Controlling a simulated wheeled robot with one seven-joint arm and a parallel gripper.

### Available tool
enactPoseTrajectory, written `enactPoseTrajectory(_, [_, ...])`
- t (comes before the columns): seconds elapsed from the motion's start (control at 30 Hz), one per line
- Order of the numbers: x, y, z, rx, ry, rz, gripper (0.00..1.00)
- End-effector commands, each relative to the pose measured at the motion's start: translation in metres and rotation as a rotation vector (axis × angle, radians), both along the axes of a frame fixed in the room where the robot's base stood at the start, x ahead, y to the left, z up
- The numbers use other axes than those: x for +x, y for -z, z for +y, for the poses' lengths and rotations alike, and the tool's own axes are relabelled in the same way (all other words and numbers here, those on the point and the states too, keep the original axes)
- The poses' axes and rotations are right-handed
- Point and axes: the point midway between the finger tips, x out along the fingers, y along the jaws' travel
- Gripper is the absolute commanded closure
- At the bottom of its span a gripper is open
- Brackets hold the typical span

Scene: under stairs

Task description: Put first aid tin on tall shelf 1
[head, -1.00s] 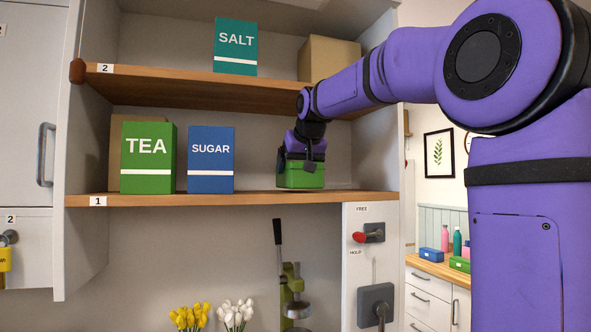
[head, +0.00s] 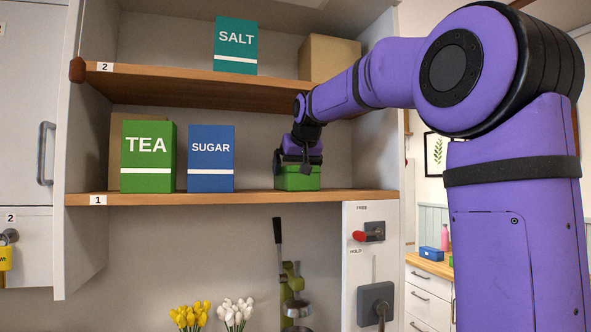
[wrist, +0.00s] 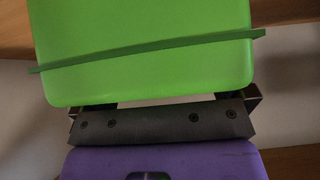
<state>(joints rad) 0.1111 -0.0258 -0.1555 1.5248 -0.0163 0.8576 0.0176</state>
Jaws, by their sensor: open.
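The first aid tin, a green box (head: 298,181), appears to rest on the lower shelf, marked 1 (head: 250,197), right of the sugar box. My gripper (head: 292,165) is at the tin's top and near side, with its jaws open. In the wrist view the tin (wrist: 145,50) fills the upper middle, with a raised rim across it. The dark gripper bar (wrist: 160,122) lies just below it there. The fingertips are mostly hidden by the tin, so I cannot tell whether they touch it.
A green tea box (head: 148,160) and a blue sugar box (head: 211,160) stand left on shelf 1. The upper shelf (head: 200,86), marked 2, is close above my wrist and bears a salt box (head: 236,45) and a cardboard box (head: 329,58). Shelf 1 has bare room right of the tin.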

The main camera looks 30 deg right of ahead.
Motion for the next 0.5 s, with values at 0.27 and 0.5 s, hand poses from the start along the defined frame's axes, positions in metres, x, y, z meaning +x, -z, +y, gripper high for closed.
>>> enactPoseTrajectory(0.27, [-0.027, -0.029, 0.007, -0.001, 0.0, -0.004, 0.0])
enactPoseTrajectory(0.5, [-0.047, -0.05, 0.013, -0.001, 0.0, -0.003, 0.0])
